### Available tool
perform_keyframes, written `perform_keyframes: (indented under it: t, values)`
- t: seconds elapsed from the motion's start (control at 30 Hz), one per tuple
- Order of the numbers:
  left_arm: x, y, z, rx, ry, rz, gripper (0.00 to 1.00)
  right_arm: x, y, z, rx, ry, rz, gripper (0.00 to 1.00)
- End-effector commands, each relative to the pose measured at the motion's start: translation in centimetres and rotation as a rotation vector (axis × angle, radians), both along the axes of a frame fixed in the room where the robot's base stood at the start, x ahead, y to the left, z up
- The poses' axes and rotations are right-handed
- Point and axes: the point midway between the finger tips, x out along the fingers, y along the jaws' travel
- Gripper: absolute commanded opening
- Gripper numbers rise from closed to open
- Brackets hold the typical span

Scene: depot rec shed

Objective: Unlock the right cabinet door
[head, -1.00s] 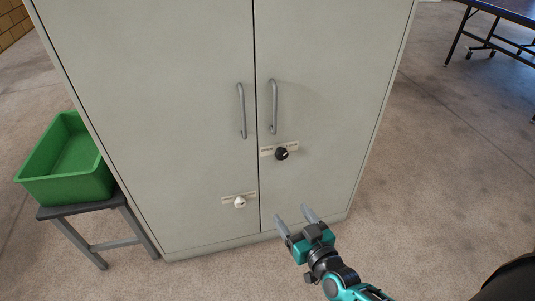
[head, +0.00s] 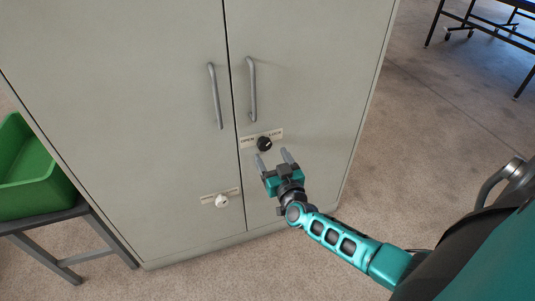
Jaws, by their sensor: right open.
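The grey two-door cabinet (head: 130,120) fills the middle of the head view. Its right door (head: 310,90) carries a grey vertical handle (head: 252,90) and, below it, a black round knob (head: 264,144) on a label plate that reads OPEN at left and LOCK at right. The left door has its own handle (head: 215,96) and, lower down, a white knob (head: 222,201). Both doors are shut. My right gripper (head: 275,157) is open and empty, its fingers pointing up just below the black knob. I cannot tell whether they touch the door. My left gripper is out of view.
A green bin (head: 28,170) sits on a dark stool (head: 50,220) left of the cabinet. A table with dark legs (head: 490,25) stands at the far right. The floor right of the cabinet is clear.

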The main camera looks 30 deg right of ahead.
Motion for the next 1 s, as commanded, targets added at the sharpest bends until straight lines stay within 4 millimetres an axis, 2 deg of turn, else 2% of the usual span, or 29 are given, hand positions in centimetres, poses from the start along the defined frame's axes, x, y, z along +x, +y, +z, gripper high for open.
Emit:
perform_keyframes:
  t: [0.1,0.23,0.63,1.0]
  values:
    - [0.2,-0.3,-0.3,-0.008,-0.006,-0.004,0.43,2.0,-0.5,-0.2,-0.001,-0.002,0.0,0.72]
    - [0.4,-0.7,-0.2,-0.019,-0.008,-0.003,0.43,3.3,-0.8,-0.2,-0.001,-0.001,0.001,0.72]
    - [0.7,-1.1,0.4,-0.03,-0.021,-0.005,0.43,3.9,-0.9,0.0,-0.001,0.001,0.001,0.72]
    - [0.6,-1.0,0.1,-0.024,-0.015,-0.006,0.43,3.9,-0.9,0.0,0.0,0.001,0.001,0.36]
